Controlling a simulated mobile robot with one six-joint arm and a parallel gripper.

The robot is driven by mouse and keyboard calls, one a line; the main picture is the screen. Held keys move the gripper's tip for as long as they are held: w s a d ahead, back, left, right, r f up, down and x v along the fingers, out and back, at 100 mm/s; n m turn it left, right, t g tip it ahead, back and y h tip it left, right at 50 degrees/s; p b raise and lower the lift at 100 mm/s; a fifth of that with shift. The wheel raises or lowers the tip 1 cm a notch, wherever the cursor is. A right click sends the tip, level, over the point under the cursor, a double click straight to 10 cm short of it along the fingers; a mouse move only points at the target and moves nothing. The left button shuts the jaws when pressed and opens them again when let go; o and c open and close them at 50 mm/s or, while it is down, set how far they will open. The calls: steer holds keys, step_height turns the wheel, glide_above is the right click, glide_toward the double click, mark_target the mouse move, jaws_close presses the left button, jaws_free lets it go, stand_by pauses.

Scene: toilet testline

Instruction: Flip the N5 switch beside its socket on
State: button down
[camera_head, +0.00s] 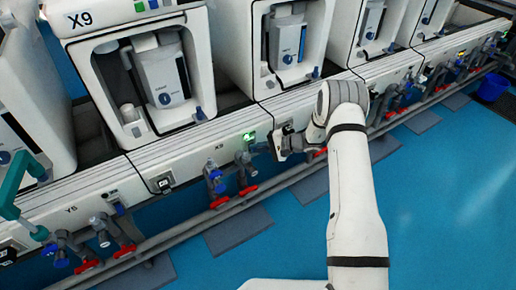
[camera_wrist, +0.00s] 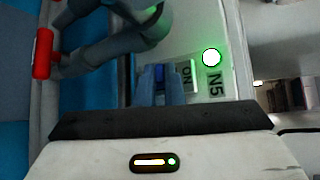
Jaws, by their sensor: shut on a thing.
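The N5 switch (camera_wrist: 187,76) shows its ON face in the wrist view, beside the N5 label (camera_wrist: 214,84) on a pale panel. A round lamp (camera_wrist: 211,57) near it glows white-green. The green light also shows on the panel in the head view (camera_head: 249,137). My gripper (camera_wrist: 160,84) is shut at the switch, its blue-grey fingertips close together against it. In the head view my gripper (camera_head: 264,147) reaches to the panel from the right. The fingers hide part of the switch, and I cannot make out the socket.
Grey pipes with a red-handled valve (camera_wrist: 43,53) run close to my gripper. White test stations, one marked X9 (camera_head: 82,19), stand behind the long rail. A teal handle (camera_head: 14,187) is at the far left.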

stand_by(0.4)
steer(key=c, duration=1.5)
jaws_free()
steer(key=shift+c, duration=0.2)
steer(key=w+p+v, duration=0.1)
steer(key=v, duration=0.6)
steer(key=shift+s+d+p, duration=0.3)
steer(key=shift+s+d, duration=0.1)
steer(key=shift+s, duration=0.1)
steer(key=shift+r, duration=0.1)
